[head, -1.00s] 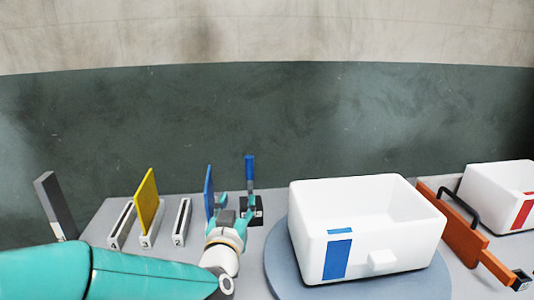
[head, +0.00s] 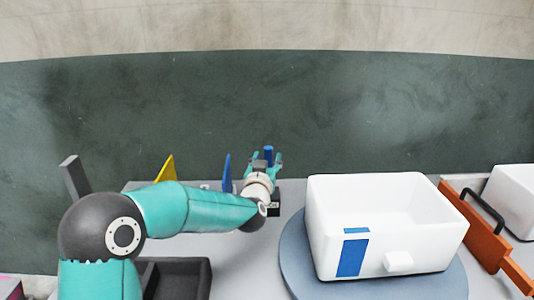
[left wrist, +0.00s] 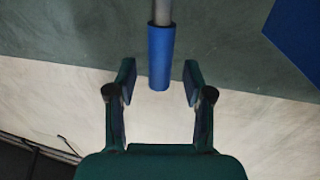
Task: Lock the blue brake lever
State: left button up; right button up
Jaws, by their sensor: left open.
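The blue brake lever (head: 269,153) stands up near the back edge of the table, left of the white box. Only its blue top shows in the head view, between the fingers of my left gripper (head: 265,160). In the left wrist view the lever's blue grip (left wrist: 160,55) on a grey rod lies between the two open fingertips (left wrist: 160,75), with a gap on both sides. The lever's lower part and most of its dark base are hidden behind my wrist. My right gripper is not in view.
A white box (head: 335,205) with a blue label sits on a round turntable (head: 300,262) to the right. An orange panel (head: 485,235) with a black handle stands farther right. Blue (head: 227,172) and yellow (head: 165,168) plates stand left of the lever. A dark tray (head: 205,275) lies front left.

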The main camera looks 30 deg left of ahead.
pick_arm(q)
jog(key=shift+x, duration=1.3)
jog(key=shift+c, duration=0.2)
grip_shut()
